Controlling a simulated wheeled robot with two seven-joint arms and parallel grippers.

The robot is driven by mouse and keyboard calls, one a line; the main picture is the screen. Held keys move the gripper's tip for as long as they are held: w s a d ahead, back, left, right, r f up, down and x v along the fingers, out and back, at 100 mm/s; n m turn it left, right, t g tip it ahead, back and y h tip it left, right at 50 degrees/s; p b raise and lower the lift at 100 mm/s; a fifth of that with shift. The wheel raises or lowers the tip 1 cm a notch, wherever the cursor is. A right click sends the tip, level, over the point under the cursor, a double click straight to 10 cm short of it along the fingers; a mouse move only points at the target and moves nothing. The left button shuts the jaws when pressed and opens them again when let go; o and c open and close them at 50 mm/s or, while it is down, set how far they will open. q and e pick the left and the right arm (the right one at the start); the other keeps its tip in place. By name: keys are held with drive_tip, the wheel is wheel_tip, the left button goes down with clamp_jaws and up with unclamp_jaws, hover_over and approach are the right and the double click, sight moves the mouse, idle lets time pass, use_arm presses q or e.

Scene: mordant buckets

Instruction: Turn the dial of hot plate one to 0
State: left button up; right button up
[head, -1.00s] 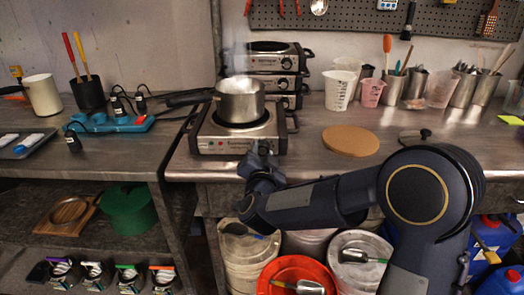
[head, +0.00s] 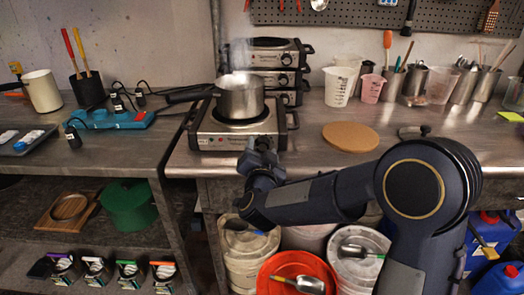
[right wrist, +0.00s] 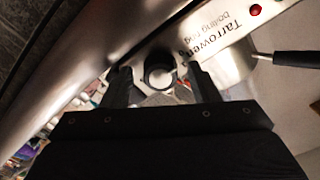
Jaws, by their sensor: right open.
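A hot plate (head: 212,137) stands at the left front of the steel bench, with a steel pot (head: 240,97) on its ring. Its front panel also shows in the right wrist view (right wrist: 212,38), with a red lamp and "boiling ring" lettering. A round black dial (right wrist: 158,70) is on that panel. My right gripper (head: 259,150) is at the right part of the panel and hides the dial in the head view. In the right wrist view the gripper (right wrist: 161,84) is open, one finger on each side of the dial; contact cannot be told. My left gripper is out of view.
More hot plates (head: 270,56) are stacked behind. The pot's dark handle (head: 190,94) sticks out left. A cork mat (head: 350,137) lies to the right, with beakers (head: 338,86) behind it. Buckets (head: 298,268) stand below the bench, under my right arm.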

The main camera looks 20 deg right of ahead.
drive_tip(key=v, duration=0.7)
drive_tip(key=shift+s, duration=0.4)
drive_tip(key=shift+r, duration=0.1)
drive_tip(key=s+d+f+n+g+y, duration=0.2)
drive_tip(key=s+f+n+g+y, duration=0.15)
drive_tip(key=s, duration=0.55)
drive_tip(key=s+d+f+n+g+y, duration=0.2)
drive_tip(key=s+g+y, duration=0.15)
drive_tip(key=s, duration=0.55)
drive_tip(key=s+d+f+n+g+y, duration=0.1)
drive_tip(key=s+f+n+g+y, duration=0.2)
drive_tip(key=s, duration=0.6)
wheel_tip(320, 180, up, 15)
drive_tip(key=s+g+h+p, duration=0.1)
drive_tip(key=p, duration=1.4)
drive_tip(key=shift+d+g+p, duration=0.25)
drive_tip(key=shift+g+p, duration=0.1)
drive_tip(key=shift+g, duration=0.05)
